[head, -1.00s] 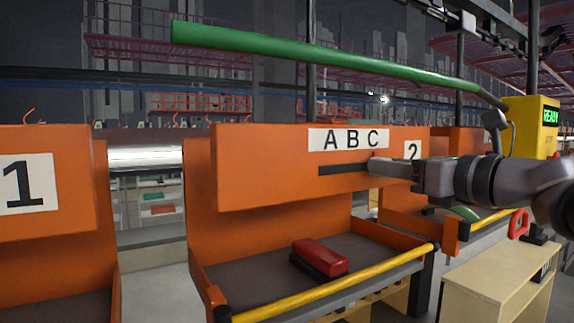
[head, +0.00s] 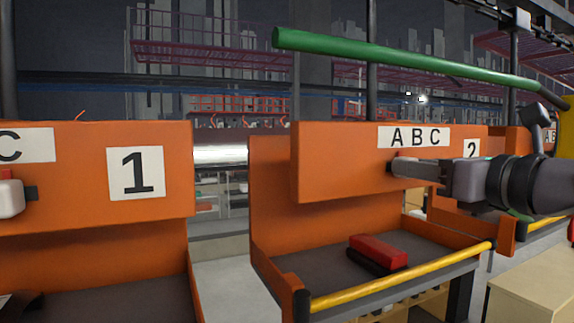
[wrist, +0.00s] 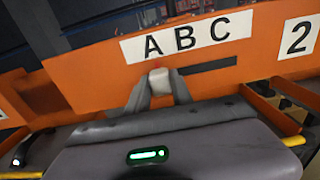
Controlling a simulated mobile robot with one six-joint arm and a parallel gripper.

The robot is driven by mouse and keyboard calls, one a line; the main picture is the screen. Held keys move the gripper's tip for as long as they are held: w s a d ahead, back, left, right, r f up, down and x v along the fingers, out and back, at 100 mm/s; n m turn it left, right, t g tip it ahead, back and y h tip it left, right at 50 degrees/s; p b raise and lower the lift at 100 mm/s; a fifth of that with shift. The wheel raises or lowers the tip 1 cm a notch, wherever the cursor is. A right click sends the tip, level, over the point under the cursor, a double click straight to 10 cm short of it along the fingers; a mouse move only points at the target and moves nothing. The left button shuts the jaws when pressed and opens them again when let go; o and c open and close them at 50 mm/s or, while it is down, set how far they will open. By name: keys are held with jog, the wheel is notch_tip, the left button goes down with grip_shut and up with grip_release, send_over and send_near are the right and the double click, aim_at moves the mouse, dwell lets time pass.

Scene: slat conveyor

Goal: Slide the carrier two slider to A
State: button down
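Carrier two (head: 340,180) is an orange panel with an ABC label (head: 415,137) and a "2" plate. Its slider knob, pale and blocky, shows in the wrist view (wrist: 159,82) below the letter A, at the left end of the dark slot (wrist: 208,66). The empty slot runs right from it, under B and C. My gripper (head: 396,167) has its two fingers on either side of the knob, shut on it; the fingers also show in the wrist view (wrist: 160,92). In the head view my gripper and arm hide the knob and most of the slot; a small red marker shows under A.
Carrier one (head: 80,210) stands at left with its own pale knob (head: 10,198) near C. A red-topped block (head: 378,251) lies in carrier two's tray, behind a yellow bar (head: 400,278). A green rail (head: 420,62) passes above. A wooden cabinet (head: 530,290) stands lower right.

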jog(key=c, duration=1.1)
grip_release()
jog(key=shift+s+a, duration=0.1)
jog(key=shift+a, duration=0.45)
jog(key=b+v, duration=0.1)
jog(key=v, duration=0.5)
jog(key=b+v, duration=0.2)
jog(key=v, duration=0.3)
jog(key=b+v, duration=0.1)
jog(key=v, duration=0.5)
jog(key=shift+s+d, duration=0.15)
jog(key=shift+d, duration=0.3)
